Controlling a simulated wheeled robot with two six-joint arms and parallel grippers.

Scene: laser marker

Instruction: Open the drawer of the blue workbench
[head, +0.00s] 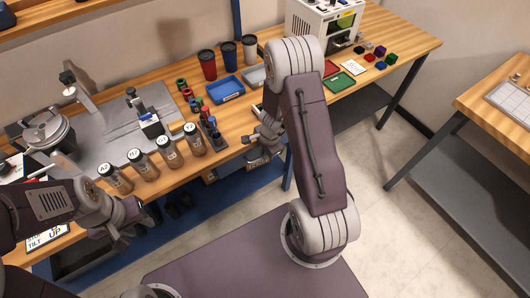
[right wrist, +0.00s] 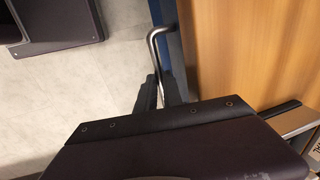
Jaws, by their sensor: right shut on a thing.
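The blue workbench has a wooden top (head: 238,115) and a blue lower frame (head: 225,203). In the right wrist view, a bent silver bar handle (right wrist: 157,42) stands out from a narrow blue front (right wrist: 174,45) beside the wooden top. My right gripper (head: 262,150) is at the bench's front edge, pointing down. It is shut on the handle; its dark finger (right wrist: 148,92) shows beside the bar. My arm hides most of the drawer front, and I see no drawer interior. My left gripper (head: 128,222) hangs in front of the bench's left part; its jaw opening is unclear.
Several labelled jars (head: 168,152) stand near the front edge. Cups (head: 228,54), a blue tray (head: 226,89) and a white machine (head: 322,22) stand behind. Another table (head: 500,100) is at the right. The floor (head: 410,215) between is clear.

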